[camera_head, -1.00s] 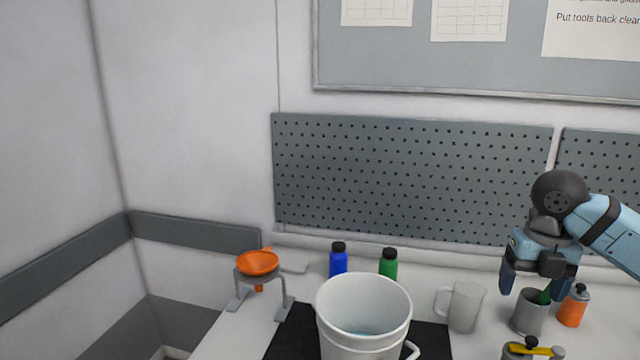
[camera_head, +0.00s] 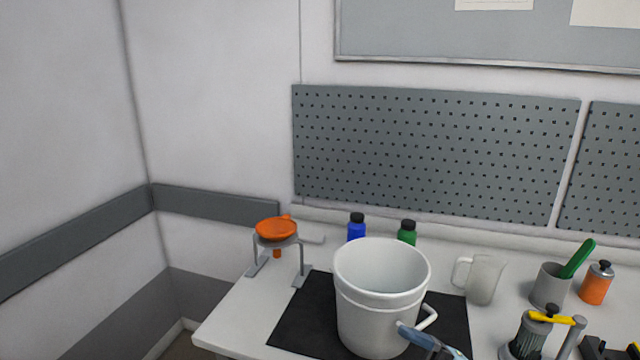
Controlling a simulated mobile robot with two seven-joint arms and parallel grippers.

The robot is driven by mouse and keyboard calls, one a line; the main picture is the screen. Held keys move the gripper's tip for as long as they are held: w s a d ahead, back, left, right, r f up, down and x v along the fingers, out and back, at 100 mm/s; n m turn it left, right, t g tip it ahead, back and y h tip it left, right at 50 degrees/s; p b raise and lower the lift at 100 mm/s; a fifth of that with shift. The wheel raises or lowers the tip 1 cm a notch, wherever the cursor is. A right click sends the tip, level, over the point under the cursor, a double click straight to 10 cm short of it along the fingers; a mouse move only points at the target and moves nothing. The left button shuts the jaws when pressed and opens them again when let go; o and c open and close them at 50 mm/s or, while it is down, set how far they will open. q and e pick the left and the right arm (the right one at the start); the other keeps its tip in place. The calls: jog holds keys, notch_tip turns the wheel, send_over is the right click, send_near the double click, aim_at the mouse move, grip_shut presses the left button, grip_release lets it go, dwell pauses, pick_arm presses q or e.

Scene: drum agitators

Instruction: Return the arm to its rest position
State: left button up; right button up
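Neither of my grippers shows in the head view. The grey cup (camera_head: 549,288) stands on the table at the right with a green-handled tool (camera_head: 579,257) in it, leaning to the right. No arm of mine is around the cup. A light blue and dark piece (camera_head: 432,342) enters at the bottom edge in front of the bucket; it is cut off and I cannot tell what it is.
A white bucket (camera_head: 381,300) stands on a black mat (camera_head: 305,322). Nearby are an orange funnel (camera_head: 276,229) on a stand, blue (camera_head: 356,228) and green (camera_head: 407,233) bottles, a clear jug (camera_head: 484,279), an orange canister (camera_head: 596,284) and a yellow-topped device (camera_head: 530,333).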

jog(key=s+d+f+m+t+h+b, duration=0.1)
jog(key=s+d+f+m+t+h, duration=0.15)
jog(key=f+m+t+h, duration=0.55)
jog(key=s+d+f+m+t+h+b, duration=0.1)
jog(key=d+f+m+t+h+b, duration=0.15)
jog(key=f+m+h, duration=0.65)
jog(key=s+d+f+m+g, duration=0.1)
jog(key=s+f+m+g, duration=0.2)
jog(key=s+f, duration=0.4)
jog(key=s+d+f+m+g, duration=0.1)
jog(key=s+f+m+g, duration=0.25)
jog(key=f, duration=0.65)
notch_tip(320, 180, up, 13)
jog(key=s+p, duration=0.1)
jog(key=p, duration=1.4)
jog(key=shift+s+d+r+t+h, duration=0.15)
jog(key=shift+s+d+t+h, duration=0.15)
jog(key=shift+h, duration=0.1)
